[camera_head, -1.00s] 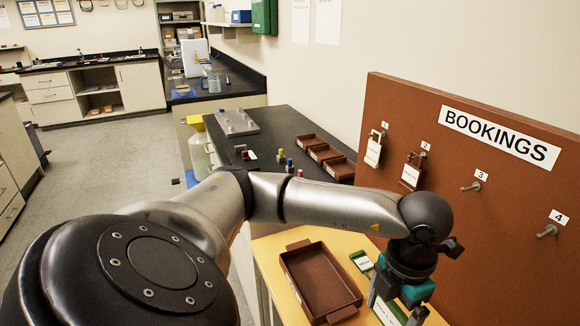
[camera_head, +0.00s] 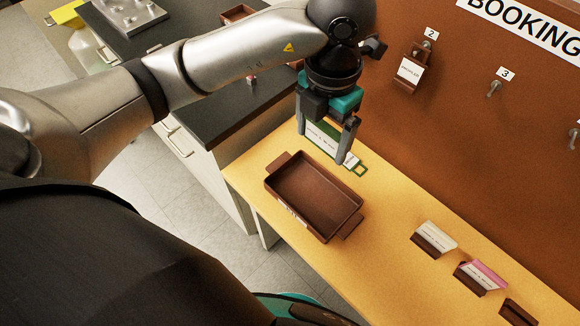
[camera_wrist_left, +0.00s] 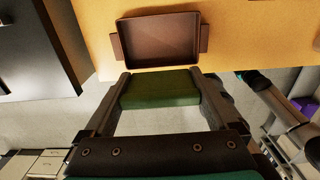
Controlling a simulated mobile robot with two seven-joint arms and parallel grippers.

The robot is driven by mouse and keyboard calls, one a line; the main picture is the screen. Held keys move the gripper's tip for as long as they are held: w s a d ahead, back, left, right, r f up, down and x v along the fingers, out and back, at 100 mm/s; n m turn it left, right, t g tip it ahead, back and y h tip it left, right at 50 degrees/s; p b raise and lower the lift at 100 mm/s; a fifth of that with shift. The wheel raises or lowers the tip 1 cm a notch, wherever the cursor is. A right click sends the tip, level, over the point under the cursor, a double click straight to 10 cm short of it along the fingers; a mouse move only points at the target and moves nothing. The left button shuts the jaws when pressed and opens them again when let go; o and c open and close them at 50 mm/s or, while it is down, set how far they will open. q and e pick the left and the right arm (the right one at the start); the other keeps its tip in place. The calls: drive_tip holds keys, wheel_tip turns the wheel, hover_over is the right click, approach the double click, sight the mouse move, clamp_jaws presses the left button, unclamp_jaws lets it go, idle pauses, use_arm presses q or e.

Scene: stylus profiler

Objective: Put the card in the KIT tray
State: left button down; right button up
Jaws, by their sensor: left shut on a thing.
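My left gripper (camera_head: 328,148) is shut on a card (camera_head: 321,138) with a green edge and a white printed face. The card is held between the two fingers, above the tabletop and by the upper right side of the brown tray. In the left wrist view the card (camera_wrist_left: 160,88) spans the fingers as a dark green block. The brown tray (camera_head: 322,192) lies empty on the yellow tabletop. A small white label shows on its side, too small to read. The tray (camera_wrist_left: 160,40) also shows ahead of the card in the left wrist view. My right gripper is not in view.
Small card holders (camera_head: 434,240) stand to the right. The brown BOOKINGS board (camera_head: 450,130) with pegs rises behind. A black bench (camera_head: 190,70) stands at upper left.

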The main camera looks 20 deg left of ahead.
use_arm(q)
drive_tip(key=shift+f, duration=0.25)
drive_tip(key=b, duration=0.2)
hover_over(312, 197)
wheel_tip(312, 197, down, 15)
drive_tip(key=shift+r, duration=0.15)
drive_tip(key=shift+f+b, duration=0.45)
drive_tip(key=shift+f, duration=1.85)
drive_tip(key=shift+f, duration=0.1)
unclamp_jaws()
